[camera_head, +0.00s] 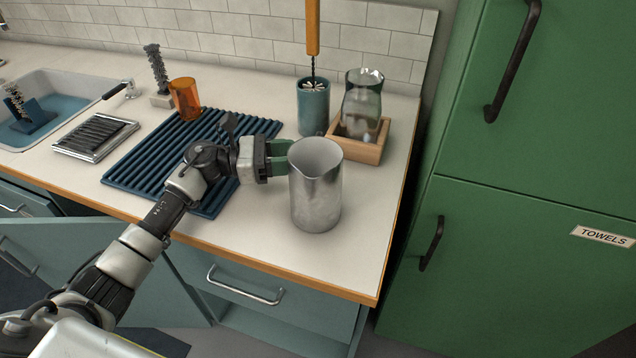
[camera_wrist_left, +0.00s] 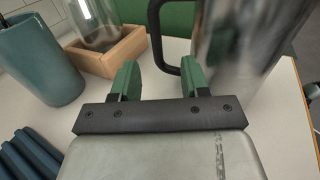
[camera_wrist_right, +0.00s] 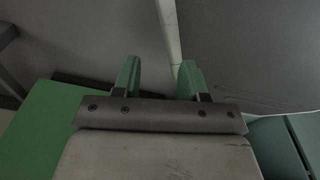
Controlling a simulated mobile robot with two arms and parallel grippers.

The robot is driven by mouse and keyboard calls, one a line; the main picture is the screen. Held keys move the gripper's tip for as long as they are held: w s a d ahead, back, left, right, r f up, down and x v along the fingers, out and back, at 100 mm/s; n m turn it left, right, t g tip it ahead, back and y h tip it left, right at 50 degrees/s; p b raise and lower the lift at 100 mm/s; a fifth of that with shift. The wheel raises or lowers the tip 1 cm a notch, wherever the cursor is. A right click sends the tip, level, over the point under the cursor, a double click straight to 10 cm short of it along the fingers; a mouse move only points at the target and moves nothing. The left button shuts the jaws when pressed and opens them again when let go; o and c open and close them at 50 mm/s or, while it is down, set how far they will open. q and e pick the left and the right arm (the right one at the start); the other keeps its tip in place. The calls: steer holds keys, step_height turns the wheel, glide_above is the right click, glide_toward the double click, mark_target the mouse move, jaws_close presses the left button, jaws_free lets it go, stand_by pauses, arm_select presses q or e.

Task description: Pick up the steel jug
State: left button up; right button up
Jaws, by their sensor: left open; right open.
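The steel jug (camera_head: 316,195) stands upright on the counter near its right front corner, its open mouth facing up. In the left wrist view the jug (camera_wrist_left: 237,45) fills the upper right, with its dark handle (camera_wrist_left: 158,35) on the left side. My left gripper (camera_head: 283,158) is beside the jug at its left. Its green fingers (camera_wrist_left: 158,80) are open with nothing between them; the handle shows just beyond them. In the head view the jug hides part of the fingers and the handle. My right gripper (camera_wrist_right: 160,75) is open and empty, away from the counter items.
A blue ribbed mat (camera_head: 150,160) lies under my left arm. A teal cup (camera_head: 313,108) and a wooden box (camera_head: 366,150) with glassware stand behind the jug. An amber cup (camera_head: 185,98) is farther left. The green cabinet (camera_head: 530,130) bounds the right.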

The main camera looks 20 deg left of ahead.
mark_target(319, 151)
arm_select(q)
steer(key=shift+x, duration=0.85)
steer(key=x, duration=0.1)
steer(key=p+x, duration=0.1)
steer(key=x, duration=0.2)
steer(key=shift+w+r, duration=0.25)
steer(key=shift+w+d+f, duration=0.1)
steer(key=shift+w+d, duration=0.05)
steer(key=shift+d, duration=0.3)
jaws_close()
arm_select(e)
steer(key=s, duration=0.3)
steer(key=s+d+f, duration=0.1)
steer(key=s, duration=0.1)
